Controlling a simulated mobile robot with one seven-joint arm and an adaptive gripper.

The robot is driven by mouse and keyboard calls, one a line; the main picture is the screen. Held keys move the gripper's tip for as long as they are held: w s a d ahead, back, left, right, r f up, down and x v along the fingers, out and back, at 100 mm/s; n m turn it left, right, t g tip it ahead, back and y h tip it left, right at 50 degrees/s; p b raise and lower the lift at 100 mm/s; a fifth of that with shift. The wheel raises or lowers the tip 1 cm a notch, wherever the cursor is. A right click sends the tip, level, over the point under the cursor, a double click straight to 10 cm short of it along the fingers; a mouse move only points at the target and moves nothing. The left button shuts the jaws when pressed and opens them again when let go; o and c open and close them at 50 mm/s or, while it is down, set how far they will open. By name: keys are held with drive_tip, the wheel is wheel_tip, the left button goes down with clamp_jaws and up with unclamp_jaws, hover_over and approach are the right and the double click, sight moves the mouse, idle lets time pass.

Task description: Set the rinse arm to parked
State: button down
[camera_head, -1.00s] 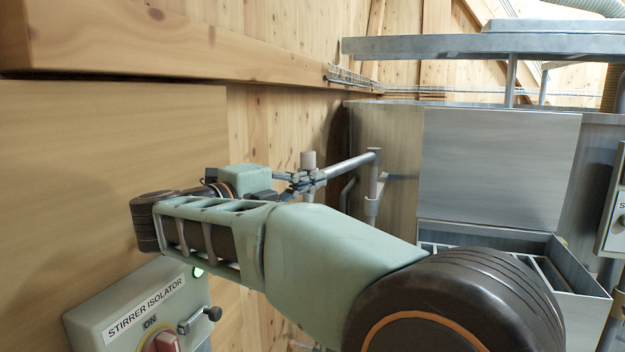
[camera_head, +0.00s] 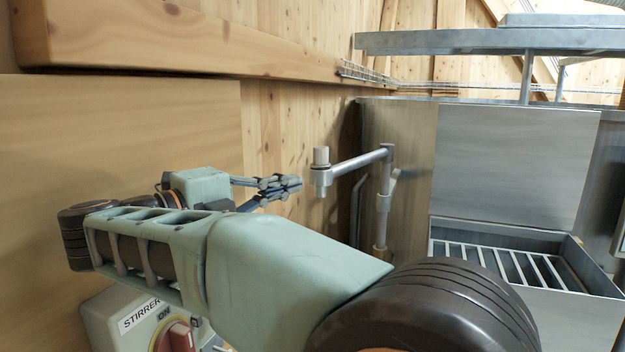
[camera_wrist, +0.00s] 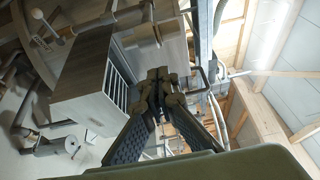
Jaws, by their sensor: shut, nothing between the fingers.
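The rinse arm (camera_head: 357,162) is a grey pipe reaching left from an upright post (camera_head: 384,200) by the metal housing. Its free end carries a pale upright cap (camera_head: 321,156). My gripper (camera_head: 298,184) is shut and empty, just left of the free end and slightly lower in the head view. A small gap shows between them in the picture; their difference in depth is hard to judge. In the wrist view my closed fingers (camera_wrist: 160,78) point away from the camera with nothing between them. I cannot pick out the rinse arm for sure there.
The stirrer isolator box (camera_head: 135,318) with a red knob (camera_head: 176,338) sits low at left, partly behind my arm. A wooden beam (camera_head: 190,58) runs above. A slatted metal hopper (camera_head: 500,262) stands at right. A bent pipe (camera_head: 356,210) is behind the post.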

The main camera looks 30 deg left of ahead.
drive_tip(key=v, duration=0.3)
drive_tip(key=shift+w+d, duration=0.1)
drive_tip(key=shift+d, duration=0.05)
idle(0.6)
